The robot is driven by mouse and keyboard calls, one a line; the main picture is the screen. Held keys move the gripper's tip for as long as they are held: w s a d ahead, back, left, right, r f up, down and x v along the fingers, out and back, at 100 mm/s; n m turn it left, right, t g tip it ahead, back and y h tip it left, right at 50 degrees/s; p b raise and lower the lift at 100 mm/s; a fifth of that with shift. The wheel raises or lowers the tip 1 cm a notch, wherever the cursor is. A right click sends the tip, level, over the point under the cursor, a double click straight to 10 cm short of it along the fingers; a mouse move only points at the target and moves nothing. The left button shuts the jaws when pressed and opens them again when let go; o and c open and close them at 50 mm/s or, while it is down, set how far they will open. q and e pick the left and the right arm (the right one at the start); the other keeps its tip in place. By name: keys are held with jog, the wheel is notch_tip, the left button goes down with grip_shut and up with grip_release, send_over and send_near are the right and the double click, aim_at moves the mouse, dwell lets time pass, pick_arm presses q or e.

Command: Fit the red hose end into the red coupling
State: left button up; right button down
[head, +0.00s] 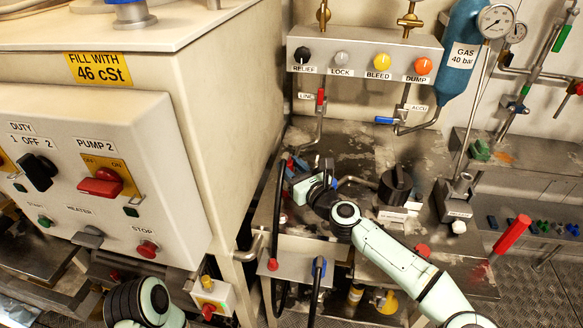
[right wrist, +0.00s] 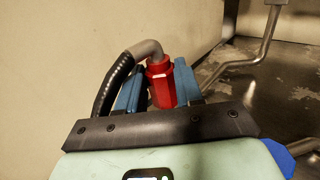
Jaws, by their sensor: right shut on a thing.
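My right gripper (head: 294,170) is at the back of the metal bench, near the tank's side wall. In the right wrist view its two blue fingers stand on either side of the red hose end (right wrist: 161,84), shut on it. A grey elbow (right wrist: 148,50) tops the hose end, and a black hose (right wrist: 113,85) runs from it down the left. In the head view the black hose (head: 276,210) hangs down in front of the bench.
A bent metal pipe (right wrist: 262,50) comes down right of the gripper. A red valve handle (head: 320,97) sits above on the LINE pipe. A black knob (head: 396,184) stands on the bench to the right. A front block (head: 300,258) carries red and blue fittings.

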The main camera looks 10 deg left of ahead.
pick_arm(q)
jog(key=shift+f, duration=0.25)
dwell(0.9)
jog(key=shift+f+b, duration=2)
jog(key=shift+f, duration=0.1)
pick_arm(e)
jog(key=shift+f, duration=1.9)
jog(key=c, duration=0.7)
grip_release()
jog(key=shift+o, duration=0.2)
pick_arm(q)
jog(key=shift+a, duration=0.1)
pick_arm(e)
jog(key=shift+s+d, duration=0.4)
jog(key=shift+d, duration=0.1)
jog(key=v, duration=1)
jog(key=shift+s+d+r+p, duration=0.1)
jog(key=shift+s+d+p, duration=0.15)
jog(key=shift+s+p, duration=0.15)
pick_arm(q)
jog(key=shift+w+a+r+t+y, duration=0.15)
jog(key=shift+w+a+r+y, duration=0.1)
jog(key=shift+w+a, duration=0.3)
jog(key=shift+w+a+r+t+y, duration=0.2)
jog(key=shift+w+a, duration=0.25)
jog(key=shift+w, duration=0.2)
pick_arm(e)
jog(key=shift+s+d, duration=0.45)
